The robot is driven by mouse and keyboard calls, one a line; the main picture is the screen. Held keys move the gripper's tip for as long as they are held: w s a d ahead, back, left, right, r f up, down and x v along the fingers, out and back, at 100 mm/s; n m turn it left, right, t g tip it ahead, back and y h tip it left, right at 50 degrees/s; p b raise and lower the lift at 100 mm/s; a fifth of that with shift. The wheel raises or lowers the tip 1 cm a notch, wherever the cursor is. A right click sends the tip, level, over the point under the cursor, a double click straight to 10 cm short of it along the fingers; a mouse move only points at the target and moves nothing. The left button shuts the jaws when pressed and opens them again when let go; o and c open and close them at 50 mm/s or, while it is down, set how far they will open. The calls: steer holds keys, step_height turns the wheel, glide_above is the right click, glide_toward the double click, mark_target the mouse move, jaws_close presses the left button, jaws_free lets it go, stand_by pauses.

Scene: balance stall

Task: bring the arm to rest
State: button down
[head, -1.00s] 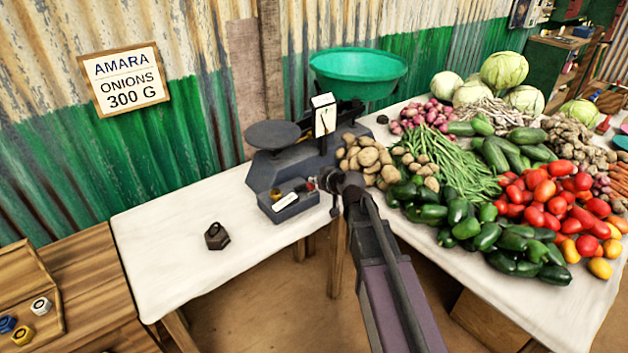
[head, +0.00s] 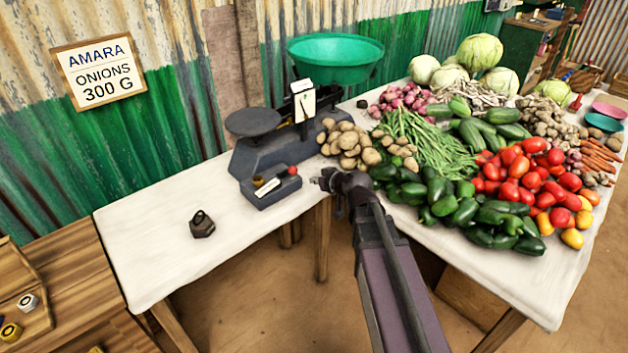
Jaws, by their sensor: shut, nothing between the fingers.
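My arm reaches up from the bottom of the head view. My gripper (head: 326,181) is at its far end, shut and empty, in front of the table edge between the scale and the green peppers. It appears apart from the scale, with a small gap to its right. The fingers are small and dark in this view, and part of the gripper is hidden by my own wrist.
A balance scale (head: 263,160) with an empty dark plate and green bowl (head: 335,61) stands on the white-covered table (head: 150,235). A dark weight (head: 202,224) sits on the cloth. Potatoes (head: 347,143), peppers (head: 440,197) and tomatoes (head: 525,175) crowd the right.

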stand_by(0.3)
steer(key=s+d+f+m+g+h, duration=0.3)
steer(key=s+d+f+g, duration=0.15)
steer(key=s, duration=0.55)
steer(key=s+d+f+m+g+h, duration=0.2)
steer(key=s+d+f+g+h, duration=0.3)
steer(key=s, duration=0.5)
step_height(320, 180, up, 16)
steer(key=y+p, duration=0.1)
steer(key=p, duration=1.5)
steer(key=shift+w+d+g, duration=0.15)
steer(key=shift+d+g, duration=0.05)
steer(key=shift+g, duration=0.15)
